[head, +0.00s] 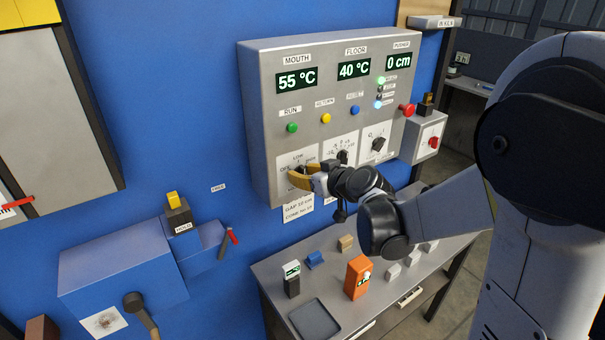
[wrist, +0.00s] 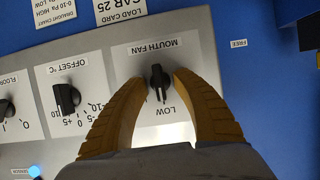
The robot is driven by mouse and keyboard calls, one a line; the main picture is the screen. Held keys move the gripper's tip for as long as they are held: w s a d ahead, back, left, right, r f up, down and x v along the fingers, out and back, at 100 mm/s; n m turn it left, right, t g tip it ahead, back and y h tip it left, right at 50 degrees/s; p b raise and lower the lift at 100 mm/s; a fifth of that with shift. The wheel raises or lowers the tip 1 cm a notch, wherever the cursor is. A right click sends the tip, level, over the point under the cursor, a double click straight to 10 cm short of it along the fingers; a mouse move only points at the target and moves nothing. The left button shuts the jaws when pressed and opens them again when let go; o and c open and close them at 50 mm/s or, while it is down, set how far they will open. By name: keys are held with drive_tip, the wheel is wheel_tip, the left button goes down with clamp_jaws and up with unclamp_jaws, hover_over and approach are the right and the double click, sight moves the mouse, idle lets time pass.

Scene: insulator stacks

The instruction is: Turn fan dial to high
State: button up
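The fan dial (wrist: 158,78) is a black knob on a white plate labelled MOUTH FAN, upside down in the wrist view. Its bar stands nearly upright in that view, with LOW printed just below it. My gripper (wrist: 160,77) has its yellow fingers on either side of the knob, with a narrow gap visible at each side. The fingers cover parts of the plate, and no HIGH label can be read. In the head view, my gripper (head: 302,176) is at the panel's lower left plate, where OFF and LOW show; the knob is mostly hidden.
The grey control panel (head: 262,110) also carries an offset dial (wrist: 67,97), a third dial (head: 378,144), coloured buttons and displays reading 55 °C, 40 °C and 0 cm. Below stands a table (head: 270,267) with an orange block (head: 357,278), a tray and small blocks. A blue box (head: 120,265) is at left.

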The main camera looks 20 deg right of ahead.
clamp_jaws()
drive_tip(key=m+y+b, duration=0.2)
drive_tip(key=m, duration=0.1)
drive_tip(key=shift+d+f+m, duration=0.15)
drive_tip(key=shift+m, duration=0.15)
drive_tip(key=m+y+b, duration=0.2)
drive_tip(key=m, duration=0.1)
drive_tip(key=shift+w+g, duration=0.1)
drive_tip(key=shift+g, duration=0.2)
drive_tip(key=shift+m+y+b, duration=0.8)
drive_tip(key=shift+m+b, duration=0.1)
